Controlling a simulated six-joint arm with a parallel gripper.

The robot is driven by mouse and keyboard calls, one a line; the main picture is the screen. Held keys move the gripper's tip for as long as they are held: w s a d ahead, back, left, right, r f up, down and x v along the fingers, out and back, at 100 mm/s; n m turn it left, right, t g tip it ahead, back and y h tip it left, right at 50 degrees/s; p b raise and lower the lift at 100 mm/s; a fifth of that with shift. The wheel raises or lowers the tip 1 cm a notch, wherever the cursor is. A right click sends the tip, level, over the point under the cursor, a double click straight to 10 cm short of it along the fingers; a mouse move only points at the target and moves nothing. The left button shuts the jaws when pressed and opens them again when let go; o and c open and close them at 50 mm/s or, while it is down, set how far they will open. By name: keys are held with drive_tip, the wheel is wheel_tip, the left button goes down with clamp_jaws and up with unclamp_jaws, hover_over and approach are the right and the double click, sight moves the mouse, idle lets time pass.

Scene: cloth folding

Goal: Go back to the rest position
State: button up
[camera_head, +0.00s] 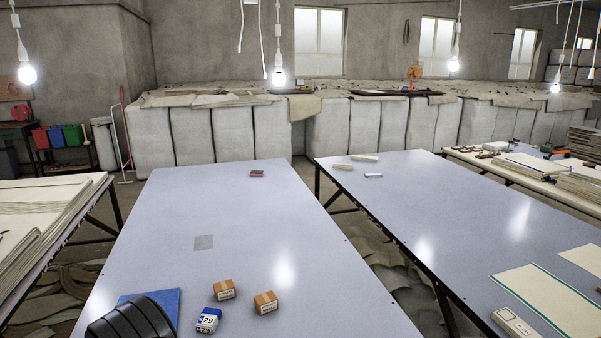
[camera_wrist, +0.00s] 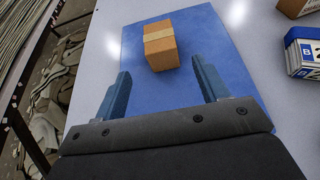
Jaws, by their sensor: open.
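My gripper (camera_wrist: 160,68) is open, its two blue fingers apart with nothing held between them, in the wrist view. A small brown cardboard box (camera_wrist: 161,45) with a pale tape band lies on a flat blue cloth (camera_wrist: 215,30), just beyond and between the fingertips. I cannot tell the height of the fingers above the cloth. In the head view the cloth (camera_head: 168,301) shows at the table's near left, partly hidden behind a black part of my arm. The box on it and my fingers are hidden there.
On the white table (camera_head: 230,205) right of the cloth stand a blue-and-white box (camera_head: 208,320) and two cardboard boxes (camera_head: 224,290) (camera_head: 265,303). A grey square patch (camera_head: 204,242) and a small red-and-green item (camera_head: 257,174) lie farther back. The table's middle is mostly clear.

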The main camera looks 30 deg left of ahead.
drive_tip(key=x, duration=1.2)
drive_tip(key=shift+d, duration=0.1)
drive_tip(key=r, duration=0.4)
drive_tip(key=shift+w+r, duration=0.15)
drive_tip(key=shift+w, duration=0.1)
drive_tip(key=w+d+r, duration=0.7)
drive_tip(key=d+r, duration=0.2)
drive_tip(key=r, duration=0.3)
drive_tip(key=w+d+f+m+t+h, duration=0.1)
drive_tip(key=d+m+h, duration=0.1)
drive_tip(key=d, duration=0.7)
drive_tip(key=w+d+f+m+t+h, duration=0.2)
drive_tip(key=d+m+h, duration=0.1)
drive_tip(key=d, duration=0.7)
drive_tip(key=shift+w+f+m+h, duration=0.3)
drive_tip(key=shift+f, duration=0.05)
drive_tip(key=o, duration=0.5)
